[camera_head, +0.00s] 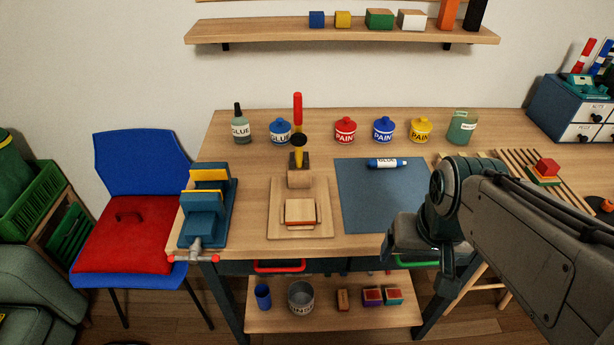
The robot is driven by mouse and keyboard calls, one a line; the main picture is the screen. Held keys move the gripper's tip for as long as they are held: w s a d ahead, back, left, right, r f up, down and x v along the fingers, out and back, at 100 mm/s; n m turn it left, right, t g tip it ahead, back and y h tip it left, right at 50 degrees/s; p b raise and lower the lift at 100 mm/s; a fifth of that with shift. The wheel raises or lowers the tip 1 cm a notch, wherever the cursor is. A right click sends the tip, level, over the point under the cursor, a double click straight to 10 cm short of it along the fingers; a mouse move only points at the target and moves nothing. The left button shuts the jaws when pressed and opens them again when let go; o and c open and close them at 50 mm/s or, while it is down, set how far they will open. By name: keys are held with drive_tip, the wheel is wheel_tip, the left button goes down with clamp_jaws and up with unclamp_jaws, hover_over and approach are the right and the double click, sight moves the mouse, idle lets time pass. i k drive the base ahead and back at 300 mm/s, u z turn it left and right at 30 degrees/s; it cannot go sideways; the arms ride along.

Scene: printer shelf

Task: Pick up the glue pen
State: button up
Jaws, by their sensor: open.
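The glue pen (387,162) is a short blue tube with a white label. It lies on its side, running left to right, near the back edge of a dark blue mat (365,212) on the workbench. My gripper (420,258) is at the bench's front edge, over the front right part of the mat. It is in front of and to the right of the pen, apart from it. It is open; its fingers are dark and partly hard to make out, and I see nothing held. My arm hides the bench's right front.
A glue bottle (240,126), a blue glue pot (280,132) and several paint pots stand behind the mat. A wooden board with blocks (300,215) and a blue vise (208,205) are to the left. A slatted rack (518,180) is right. The mat's middle is clear.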

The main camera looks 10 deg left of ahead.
sight(371, 163)
drive_tip(key=k, duration=1.3)
drive_tip(key=u, duration=0.6)
drive_tip(key=i, duration=1.35)
drive_tip(key=z, duration=0.65)
drive_tip(key=i, duration=0.4)
drive_tip(key=z, duration=0.3)
